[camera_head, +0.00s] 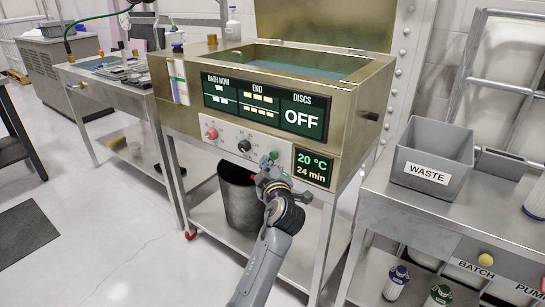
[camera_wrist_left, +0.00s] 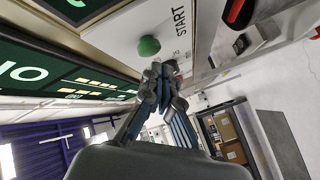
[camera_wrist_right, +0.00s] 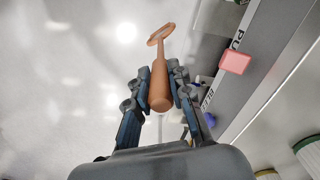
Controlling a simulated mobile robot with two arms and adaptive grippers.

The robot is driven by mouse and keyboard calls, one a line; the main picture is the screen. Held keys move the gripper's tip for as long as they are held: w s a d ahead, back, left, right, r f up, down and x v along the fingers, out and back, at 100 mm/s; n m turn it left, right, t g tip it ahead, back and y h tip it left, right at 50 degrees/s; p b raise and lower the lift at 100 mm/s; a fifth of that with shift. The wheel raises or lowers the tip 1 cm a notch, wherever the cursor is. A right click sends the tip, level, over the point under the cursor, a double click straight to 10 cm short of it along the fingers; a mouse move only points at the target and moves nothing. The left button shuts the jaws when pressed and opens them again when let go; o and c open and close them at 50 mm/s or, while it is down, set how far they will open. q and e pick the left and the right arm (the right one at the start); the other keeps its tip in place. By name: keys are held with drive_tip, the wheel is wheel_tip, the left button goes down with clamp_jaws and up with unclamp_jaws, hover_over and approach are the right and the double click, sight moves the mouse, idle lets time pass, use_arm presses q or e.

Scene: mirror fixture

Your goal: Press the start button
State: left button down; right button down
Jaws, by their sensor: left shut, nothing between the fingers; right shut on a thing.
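The green start button (camera_head: 273,155) is on the pale control panel of the brass-coloured bath. In the left wrist view the button (camera_wrist_left: 149,46) is a green dome beside the word START. My left gripper (camera_head: 266,174) is shut and empty, its fingertips (camera_wrist_left: 161,72) close to the button, with a small gap showing between them in the wrist view. My right gripper (camera_wrist_right: 158,88) is shut on an orange-brown handled tool (camera_wrist_right: 160,85) with a flat ring-like end. That gripper is out of the head view.
The panel also has a red knob (camera_head: 212,134) and a black dial (camera_head: 244,146). The screen (camera_head: 304,116) reads OFF, and a smaller display (camera_head: 313,167) reads 20 °C, 24 min. A grey WASTE bin (camera_head: 432,150) stands on the right table. A dark bucket (camera_head: 238,200) is below the bath.

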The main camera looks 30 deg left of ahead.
use_arm(q)
drive_tip(key=shift+s, duration=0.1)
use_arm(e)
drive_tip(key=shift+r+p, duration=0.35)
use_arm(q)
drive_tip(key=s, duration=0.4)
drive_tip(key=shift+s+a, duration=0.2)
drive_tip(key=shift+s, duration=0.2)
idle(0.4)
